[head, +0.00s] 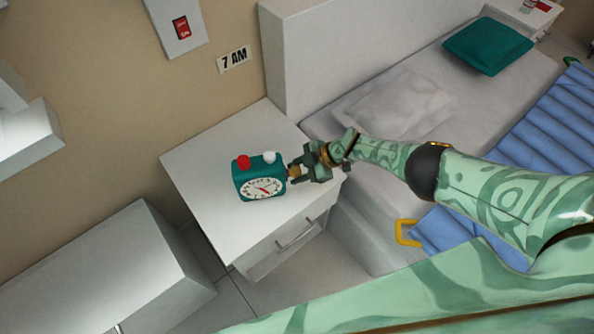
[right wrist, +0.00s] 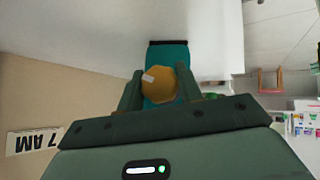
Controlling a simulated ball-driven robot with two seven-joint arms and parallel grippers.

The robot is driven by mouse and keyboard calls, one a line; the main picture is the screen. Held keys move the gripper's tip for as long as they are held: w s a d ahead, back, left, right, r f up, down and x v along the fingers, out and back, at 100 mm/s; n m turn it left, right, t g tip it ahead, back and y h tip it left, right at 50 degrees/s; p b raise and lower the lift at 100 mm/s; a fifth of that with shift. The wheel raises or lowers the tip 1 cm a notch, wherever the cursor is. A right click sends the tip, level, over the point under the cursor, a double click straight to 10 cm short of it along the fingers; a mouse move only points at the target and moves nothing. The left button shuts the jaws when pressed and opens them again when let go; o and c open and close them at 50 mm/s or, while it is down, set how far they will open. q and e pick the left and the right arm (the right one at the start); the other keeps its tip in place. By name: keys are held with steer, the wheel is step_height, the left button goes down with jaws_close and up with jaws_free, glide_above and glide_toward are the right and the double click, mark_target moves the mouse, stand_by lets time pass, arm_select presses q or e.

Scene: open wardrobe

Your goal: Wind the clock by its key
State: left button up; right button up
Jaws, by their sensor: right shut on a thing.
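The clock (head: 261,178) is a teal box with a white round dial, and a red and a white button on top. It stands upright on the white nightstand (head: 205,150). Its yellow key (head: 294,171) sticks out of the right side. My right gripper (head: 301,172) reaches in from the right and is shut on the key. In the right wrist view the round yellow key (right wrist: 158,84) is between the two fingers (right wrist: 158,88), with the teal clock body (right wrist: 168,53) behind it. My left gripper is not in view.
A sign reading 7 AM (head: 234,59) is on the wall behind. The bed (head: 330,55) with a teal pillow (head: 487,45) and blue blanket (head: 555,130) lies to the right. A white cabinet (head: 110,270) stands at the lower left. The nightstand top around the clock is clear.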

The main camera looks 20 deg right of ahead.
steer(key=shift+f+m+g+b, duration=0.25)
steer(key=shift+m+g+b, duration=0.15)
steer(key=shift+g+b, duration=0.3)
steer(key=m+g+y+b, duration=0.1)
steer(key=m+g+b, duration=0.1)
steer(key=b, duration=0.3)
steer(key=m+g+b, duration=0.1)
steer(key=g+b, duration=0.3)
steer(key=b, duration=0.2)
steer(key=shift+a+f+m+g+y, duration=0.1)
steer(key=shift+f+m+g+y, duration=0.1)
steer(key=shift+m+g+y, duration=0.2)
steer(key=shift+b, duration=0.5)
steer(key=shift+r+m+g+b, duration=0.1)
steer(key=shift+m+g+b, duration=0.25)
steer(key=shift+g, duration=0.15)
steer(key=shift+r+m+g+y+b, duration=0.2)
steer(key=shift+m+g+y+b, duration=0.1)
steer(key=shift+b, duration=0.45)
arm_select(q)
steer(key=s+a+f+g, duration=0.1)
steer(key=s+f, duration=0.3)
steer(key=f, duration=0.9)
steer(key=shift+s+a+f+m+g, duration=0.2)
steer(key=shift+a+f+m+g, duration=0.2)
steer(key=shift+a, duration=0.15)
arm_select(e)
steer(key=shift+r, duration=0.1)
